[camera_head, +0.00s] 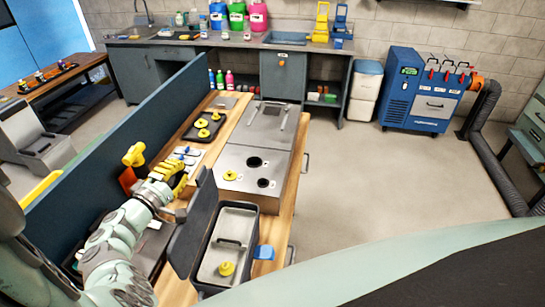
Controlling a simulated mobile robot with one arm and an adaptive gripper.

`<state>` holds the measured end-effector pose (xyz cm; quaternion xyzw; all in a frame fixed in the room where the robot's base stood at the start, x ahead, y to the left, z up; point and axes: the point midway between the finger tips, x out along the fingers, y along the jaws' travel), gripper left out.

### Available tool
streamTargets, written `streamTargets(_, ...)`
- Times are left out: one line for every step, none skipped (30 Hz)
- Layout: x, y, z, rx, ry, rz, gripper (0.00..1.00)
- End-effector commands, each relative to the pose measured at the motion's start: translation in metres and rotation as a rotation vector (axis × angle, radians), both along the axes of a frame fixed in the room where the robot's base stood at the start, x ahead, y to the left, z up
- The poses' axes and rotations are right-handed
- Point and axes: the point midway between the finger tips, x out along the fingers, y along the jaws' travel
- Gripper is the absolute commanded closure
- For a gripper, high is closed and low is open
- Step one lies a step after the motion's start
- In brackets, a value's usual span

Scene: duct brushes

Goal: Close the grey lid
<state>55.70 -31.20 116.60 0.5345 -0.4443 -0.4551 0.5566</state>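The dark grey lid (193,226) stands raised, tilted up along the left side of an open dark box (204,281). The box has a light grey inside with a dark handle and a yellow knob (227,268). My gripper (177,178), with yellow and black parts, is just above and left of the lid's far top corner. Whether it touches the lid cannot be made out. Its fingers are too small and overlapped to show if they are open or shut.
A grey metal unit (272,160) with dark round openings stands just beyond the box. A dark blue partition (150,140) runs along the left of the wooden bench. A black tray (218,135) with yellow parts lies farther back. The floor to the right (380,180) is clear.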

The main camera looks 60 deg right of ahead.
Motion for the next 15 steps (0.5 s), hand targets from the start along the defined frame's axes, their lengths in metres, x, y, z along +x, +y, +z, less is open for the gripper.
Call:
streamTargets(-0.008, -0.004, 0.005, -0.001, 0.002, -0.006, 1.00)
streamTargets(-0.011, -0.006, 0.005, -0.002, 0.002, -0.006, 1.00)
streamTargets(-0.014, -0.007, 0.004, -0.001, 0.002, -0.006, 1.00)
streamTargets(-0.016, -0.008, 0.004, 0.000, 0.001, -0.005, 1.00)
streamTargets(-0.017, -0.009, 0.003, 0.000, 0.001, -0.005, 1.00)
streamTargets(-0.019, -0.009, 0.003, -0.001, 0.002, -0.004, 1.00)
streamTargets(-0.020, -0.010, 0.002, 0.000, 0.001, -0.004, 1.00)
streamTargets(-0.020, -0.010, 0.002, 0.000, 0.001, -0.003, 1.00)
streamTargets(-0.021, -0.010, 0.002, 0.000, 0.000, -0.003, 1.00)
streamTargets(-0.021, -0.010, 0.001, 0.000, 0.000, -0.003, 1.00)
streamTargets(-0.021, -0.010, 0.001, 0.000, 0.000, -0.003, 1.00)
streamTargets(-0.021, -0.010, 0.001, 0.000, -0.001, -0.002, 1.00)
streamTargets(-0.021, -0.010, 0.001, 0.000, -0.001, -0.002, 1.00)
streamTargets(-0.021, -0.010, 0.001, 0.000, -0.001, -0.002, 1.00)
streamTargets(-0.021, -0.010, 0.001, 0.000, 0.000, -0.002, 1.00)
